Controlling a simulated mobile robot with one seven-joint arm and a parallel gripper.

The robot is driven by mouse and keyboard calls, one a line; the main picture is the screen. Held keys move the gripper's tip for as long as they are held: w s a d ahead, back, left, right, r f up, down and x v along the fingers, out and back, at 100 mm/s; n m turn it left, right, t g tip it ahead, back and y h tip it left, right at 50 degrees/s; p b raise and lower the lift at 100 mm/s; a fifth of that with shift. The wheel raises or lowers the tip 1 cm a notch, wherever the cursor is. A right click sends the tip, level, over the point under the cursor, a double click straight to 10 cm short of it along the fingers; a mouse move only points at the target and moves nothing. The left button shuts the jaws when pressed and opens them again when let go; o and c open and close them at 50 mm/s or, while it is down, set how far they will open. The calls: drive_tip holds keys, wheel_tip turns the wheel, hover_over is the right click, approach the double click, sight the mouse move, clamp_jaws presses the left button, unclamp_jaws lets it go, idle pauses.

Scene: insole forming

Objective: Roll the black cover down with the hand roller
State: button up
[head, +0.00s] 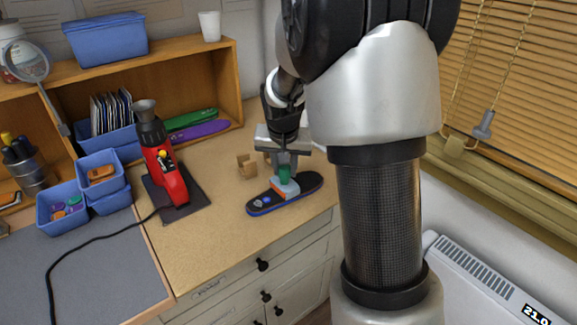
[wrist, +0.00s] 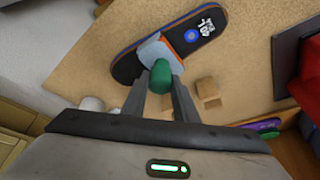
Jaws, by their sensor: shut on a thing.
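The insole (head: 262,204) lies on the wooden worktop, long and dark, with a black cover (wrist: 205,22) on top and blue and orange layers along its edge. A blue round mark and a white print show near one end. My gripper (head: 285,168) is above the insole's middle, pointing down. In the wrist view its fingers (wrist: 159,84) are shut on a green handle (wrist: 160,72), seemingly the hand roller's. Below the handle, a pale block with orange sides (wrist: 152,48) sits over the cover. I cannot tell whether it presses on it, and any roller cylinder is hidden.
A red heat tool (head: 165,172) stands on a dark mat left of the insole, its cable running left. A small wooden block (head: 246,166) stands behind the insole. Blue bins (head: 62,207) are at the left. The worktop's front edge is close to the insole.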

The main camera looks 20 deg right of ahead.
drive_tip(key=shift+s+a+b, duration=0.25)
drive_tip(key=shift+s+a, duration=0.2)
drive_tip(key=shift+a, duration=0.7)
drive_tip(key=shift+s+a+b, duration=0.2)
drive_tip(key=shift+s+a, duration=0.2)
drive_tip(key=shift+a, duration=0.8)
drive_tip(key=shift+s+a+b, duration=0.25)
drive_tip(key=shift+s+a, duration=0.2)
drive_tip(key=shift+a, duration=0.7)
drive_tip(key=shift+r, duration=0.15)
wheel_tip(320, 180, up, 7)
drive_tip(key=p, duration=0.4)
drive_tip(key=shift+p, duration=0.4)
drive_tip(key=shift+w, duration=0.15)
